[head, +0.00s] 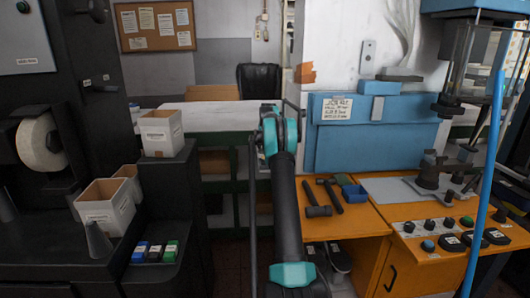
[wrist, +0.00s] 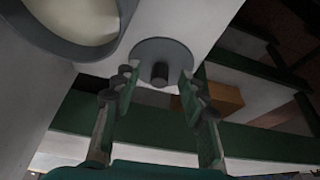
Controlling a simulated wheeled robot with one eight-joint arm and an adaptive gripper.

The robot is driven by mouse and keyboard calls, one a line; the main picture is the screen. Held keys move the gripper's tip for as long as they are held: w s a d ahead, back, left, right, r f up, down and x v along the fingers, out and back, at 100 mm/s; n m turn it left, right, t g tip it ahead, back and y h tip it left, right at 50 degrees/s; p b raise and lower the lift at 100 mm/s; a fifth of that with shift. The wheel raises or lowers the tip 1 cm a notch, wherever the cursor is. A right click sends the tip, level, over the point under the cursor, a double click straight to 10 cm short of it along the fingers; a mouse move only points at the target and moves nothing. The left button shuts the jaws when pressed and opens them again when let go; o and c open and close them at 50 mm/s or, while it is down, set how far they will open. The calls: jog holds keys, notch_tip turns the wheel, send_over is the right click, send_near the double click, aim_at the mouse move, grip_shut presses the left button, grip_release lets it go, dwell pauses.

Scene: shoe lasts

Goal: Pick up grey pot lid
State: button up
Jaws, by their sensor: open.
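A grey round lid (wrist: 178,52) with a dark knob (wrist: 160,74) shows in the wrist view, on the white surface near its edge. My gripper (wrist: 158,80) is open, with one finger on each side of the knob in the picture. Nothing is held between the fingers. I cannot tell how far the fingertips are from the lid. In the head view my arm reaches toward the white table, and I cannot make out the lid or the fingertips there.
A large grey-rimmed vessel (wrist: 112,42) with a pale inside stands close beside the lid. The white table (head: 215,117) has a green frame. At right, an orange bench (head: 365,222) holds hammers and a blue box (head: 354,194). White boxes (head: 161,133) stand at left.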

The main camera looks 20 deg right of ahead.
jog(key=c, duration=0.9)
jog(key=shift+c, duration=0.2)
jog(key=shift+r, duration=0.1)
